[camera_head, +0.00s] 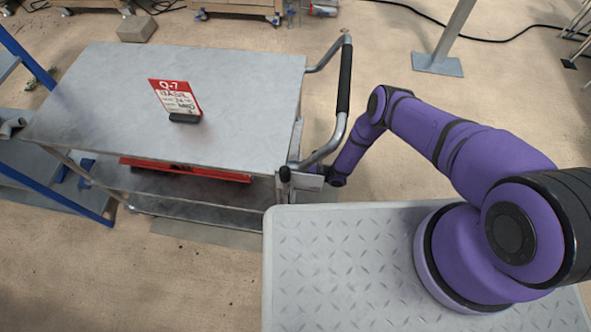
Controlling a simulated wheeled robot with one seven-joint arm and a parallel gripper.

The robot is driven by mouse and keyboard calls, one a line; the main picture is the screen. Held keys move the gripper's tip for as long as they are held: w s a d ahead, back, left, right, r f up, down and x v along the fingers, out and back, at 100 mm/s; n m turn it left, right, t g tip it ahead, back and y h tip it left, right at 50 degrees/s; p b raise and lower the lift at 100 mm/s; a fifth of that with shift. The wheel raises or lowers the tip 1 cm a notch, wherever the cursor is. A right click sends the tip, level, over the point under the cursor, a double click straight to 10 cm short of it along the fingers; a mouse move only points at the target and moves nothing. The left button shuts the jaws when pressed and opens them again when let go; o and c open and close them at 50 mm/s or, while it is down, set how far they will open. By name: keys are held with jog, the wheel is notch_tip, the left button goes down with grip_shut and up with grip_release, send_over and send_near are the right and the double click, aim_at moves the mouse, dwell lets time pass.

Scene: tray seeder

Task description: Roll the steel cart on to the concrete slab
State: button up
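The steel cart (230,90) stands at the left of centre, with a flat grey top and a lower shelf. Its push handle (344,80) has a black grip and sticks out on the right side. My purple arm reaches left to the handle's lower end. My gripper (300,178) is at the cart's near right corner, beside or around the lower handle bar; its fingers are too small and overlapped to tell if they are closed. A flat grey patch (205,234) on the floor at the cart's near right side may be the concrete slab; the cart hides much of it.
A red and white card sign (176,98) stands on the cart top. A long red item (190,169) lies on the lower shelf. A blue-framed rack (85,210) is close at left. A post with a base plate (437,64) stands behind right. Floor at the lower left is open.

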grip_shut()
jog(key=shift+d+f, duration=0.1)
dwell(1.2)
